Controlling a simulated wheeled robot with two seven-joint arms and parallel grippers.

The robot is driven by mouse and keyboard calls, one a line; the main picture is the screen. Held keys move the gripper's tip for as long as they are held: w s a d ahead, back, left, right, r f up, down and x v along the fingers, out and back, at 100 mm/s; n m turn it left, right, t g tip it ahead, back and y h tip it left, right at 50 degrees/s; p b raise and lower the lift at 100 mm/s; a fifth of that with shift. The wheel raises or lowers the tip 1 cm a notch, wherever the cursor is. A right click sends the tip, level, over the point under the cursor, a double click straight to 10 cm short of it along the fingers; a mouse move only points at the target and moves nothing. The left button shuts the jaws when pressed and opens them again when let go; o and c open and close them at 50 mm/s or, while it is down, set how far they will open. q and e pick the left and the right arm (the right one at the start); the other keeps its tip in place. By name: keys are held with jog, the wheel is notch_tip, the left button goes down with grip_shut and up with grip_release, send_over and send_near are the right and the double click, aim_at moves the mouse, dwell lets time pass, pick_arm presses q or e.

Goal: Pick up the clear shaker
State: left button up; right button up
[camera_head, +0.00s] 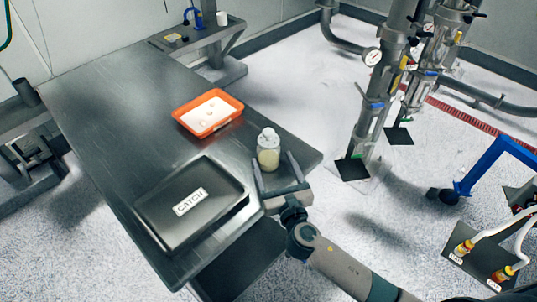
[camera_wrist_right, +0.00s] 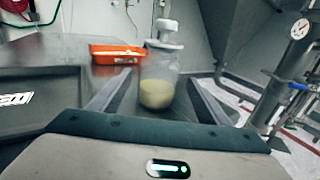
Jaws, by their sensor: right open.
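The clear shaker (camera_head: 268,150) stands upright near the right edge of the steel table, with pale powder in its lower part and a white top. It also shows in the right wrist view (camera_wrist_right: 158,82), straight ahead. My right gripper (camera_head: 277,167) is open, with its two fingers pointing toward the shaker. In the right wrist view the shaker appears between the fingers (camera_wrist_right: 156,92); I cannot tell whether either finger touches it. My left gripper does not show in either view.
An orange tray (camera_head: 183,124) with white contents sits behind the shaker. A dark tray labelled CATCH (camera_head: 163,218) lies at the table's front, left of my right gripper. The steel table (camera_head: 110,110) is bare at its far left. Steel pipework (camera_head: 373,100) stands to the right.

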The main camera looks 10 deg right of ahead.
aim_at(271, 148)
jog(key=w+p, duration=0.1)
jog(key=w, duration=0.2)
jog(key=shift+w+a, duration=0.15)
jog(key=shift+a, duration=0.05)
jog(key=shift+w+f, duration=0.1)
jog(key=shift+w, duration=0.55)
jog(key=shift+c, duration=0.4)
jog(key=c, duration=1.2)
jog(key=shift+o, duration=0.2)
jog(key=shift+r, duration=0.55)
notch_tip(271, 148, up, 4)
jog(key=shift+f, duration=0.2)
jog(key=s+d+r, duration=0.1)
jog(key=d+r, duration=0.2)
jog(key=d, duration=0.2)
jog(key=s+d+r+b, duration=0.1)
jog(key=s+d+r, duration=0.1)
jog(key=d, duration=0.4)
jog(key=shift+d+r, duration=0.15)
jog(key=shift+r, duration=0.55)
